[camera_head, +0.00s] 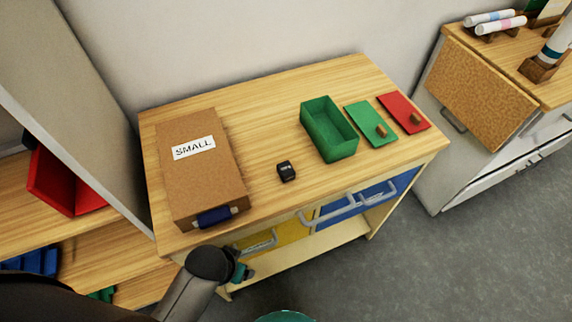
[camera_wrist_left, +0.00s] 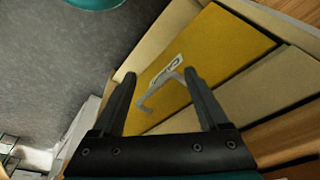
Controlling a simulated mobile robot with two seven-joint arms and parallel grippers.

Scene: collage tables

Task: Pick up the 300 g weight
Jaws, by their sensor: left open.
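A small black block (camera_head: 286,171) with faint light marks on top, likely the 300 g weight, stands on the wooden table top; the marks are too small to read. My left gripper (camera_head: 243,272) is low in front of the table, below the table top and apart from the block. In the left wrist view the gripper (camera_wrist_left: 160,92) is open, with its two dark fingers spread and nothing between them. A yellow drawer front (camera_wrist_left: 205,52) with a grey handle (camera_wrist_left: 160,85) lies beyond the fingers. The block is not in the wrist view. My right gripper is not in view.
On the table (camera_head: 262,120), a brown box (camera_head: 198,122) labelled SMALL stands left. A green bin (camera_head: 329,130), green lid (camera_head: 368,122) and red lid (camera_head: 400,108) are right. Table surface around the block is clear. A blue drawer (camera_head: 385,190) is below the top.

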